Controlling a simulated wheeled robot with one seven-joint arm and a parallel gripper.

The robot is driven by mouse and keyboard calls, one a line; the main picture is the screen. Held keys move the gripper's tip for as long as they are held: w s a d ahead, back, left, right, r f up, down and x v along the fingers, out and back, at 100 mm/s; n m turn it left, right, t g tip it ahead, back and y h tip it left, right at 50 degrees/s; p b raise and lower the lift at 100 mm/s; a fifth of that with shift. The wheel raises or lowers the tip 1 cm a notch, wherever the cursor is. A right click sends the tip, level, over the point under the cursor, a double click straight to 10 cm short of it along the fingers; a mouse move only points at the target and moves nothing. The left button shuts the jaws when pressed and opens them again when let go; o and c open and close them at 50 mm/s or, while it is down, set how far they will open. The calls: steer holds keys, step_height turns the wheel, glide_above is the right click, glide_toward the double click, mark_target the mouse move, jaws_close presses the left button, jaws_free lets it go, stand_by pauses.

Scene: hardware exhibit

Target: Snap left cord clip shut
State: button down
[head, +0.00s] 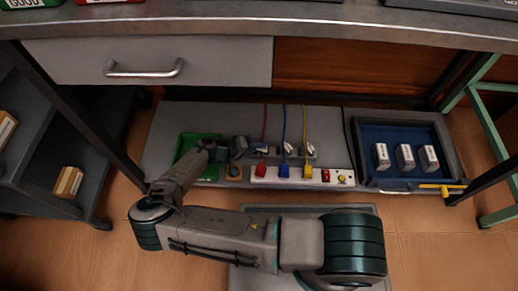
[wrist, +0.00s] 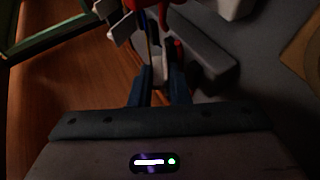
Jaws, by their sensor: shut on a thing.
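The left cord clip (head: 262,149) is a small pale piece by the red cord (head: 265,122), on the grey board behind the power strip. My gripper (head: 240,149) comes in low from the left and meets this clip. In the dark wrist view, the two blue-grey fingers of my gripper (wrist: 160,80) are close together, with a pale piece of the clip (wrist: 160,56) between them. Whether the clip's flap is fully closed cannot be told. Two similar clips stand by the blue cord (head: 285,125) and the yellow cord (head: 306,125).
The white power strip (head: 272,173) with coloured plugs lies just in front. A green tray (head: 184,146) is behind my arm on the left. A blue tray (head: 372,135) with three white boxes sits right. The bench top and drawer (head: 230,62) overhang the board.

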mark_target(264, 149)
steer(key=shift+h, duration=0.6)
steer(key=c, duration=1.5)
jaws_free()
steer(key=shift+o, duration=0.2)
steer(key=shift+a+f, duration=0.15)
steer(key=r+y+p, duration=0.1)
steer(key=d+y+p, duration=0.1)
steer(key=y+p, duration=0.1)
steer(key=shift+r+m+p, duration=0.3)
steer(key=shift+r, duration=0.05)
steer(key=y+p, duration=0.1)
steer(key=p, duration=0.1)
steer(key=d+y+p, duration=0.1)
steer(key=p, duration=0.2)
steer(key=shift+r+m+g+y, duration=0.3)
steer(key=shift+m+y, duration=0.1)
steer(key=y+p, duration=0.1)
steer(key=p, duration=0.3)
steer(key=shift+d+r+y+p, duration=0.1)
steer(key=shift+d+y+p, duration=0.2)
steer(key=shift+y+p, duration=0.1)
